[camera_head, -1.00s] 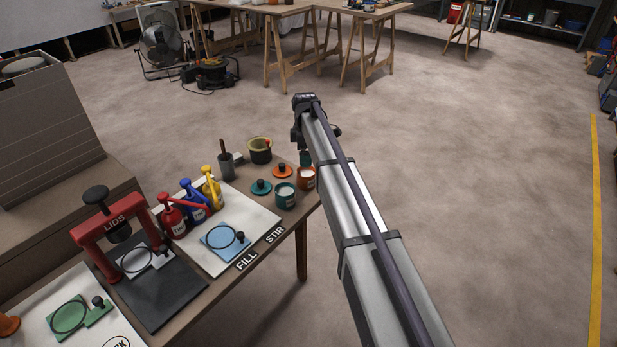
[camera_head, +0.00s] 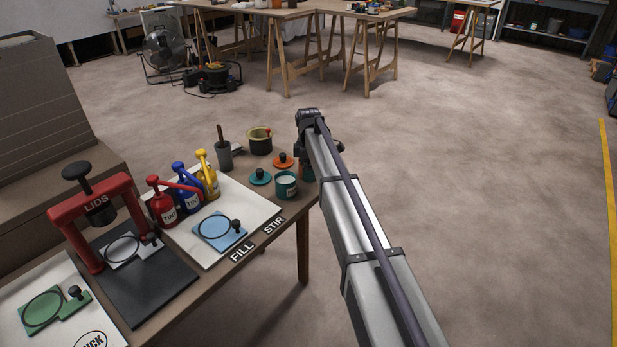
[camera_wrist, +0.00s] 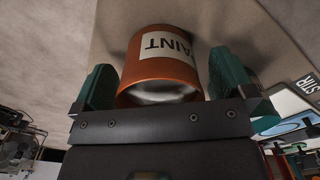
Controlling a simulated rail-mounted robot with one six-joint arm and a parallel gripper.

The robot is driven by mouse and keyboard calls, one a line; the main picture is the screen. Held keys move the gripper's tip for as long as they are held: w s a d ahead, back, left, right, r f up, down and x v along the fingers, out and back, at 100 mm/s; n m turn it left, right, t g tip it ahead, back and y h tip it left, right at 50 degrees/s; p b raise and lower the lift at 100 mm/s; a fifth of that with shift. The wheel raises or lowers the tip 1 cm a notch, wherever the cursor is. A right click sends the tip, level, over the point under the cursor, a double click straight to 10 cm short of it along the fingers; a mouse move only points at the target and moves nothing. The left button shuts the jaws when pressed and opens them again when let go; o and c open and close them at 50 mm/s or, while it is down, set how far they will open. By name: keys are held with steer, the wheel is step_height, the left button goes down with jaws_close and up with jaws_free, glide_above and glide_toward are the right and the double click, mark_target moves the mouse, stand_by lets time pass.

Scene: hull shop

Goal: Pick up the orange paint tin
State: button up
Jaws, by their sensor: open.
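The orange paint tin (camera_wrist: 157,69) with a white "PAINT" label fills the middle of the wrist view. My gripper (camera_wrist: 168,92) is open, with one teal jaw on each side of the tin. A narrow gap shows at the left jaw; the right jaw is close to the tin, and I cannot tell whether it touches. In the head view only a sliver of the orange tin (camera_head: 306,172) shows at the table's right edge, mostly hidden by my arm.
An orange lid (camera_head: 283,161) and a teal lid (camera_head: 260,177) lie near the tins. A dark pot (camera_head: 259,140) and a grey cup (camera_head: 224,156) stand behind. Red, blue and yellow tint bottles (camera_head: 185,190) stand left. The floor right of the table is clear.

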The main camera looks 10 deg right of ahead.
steer(key=shift+r, duration=0.1)
steer(key=c, duration=1.1)
steer(key=shift+c, duration=0.2)
step_height(320, 180, up, 10)
steer(key=p, duration=1)
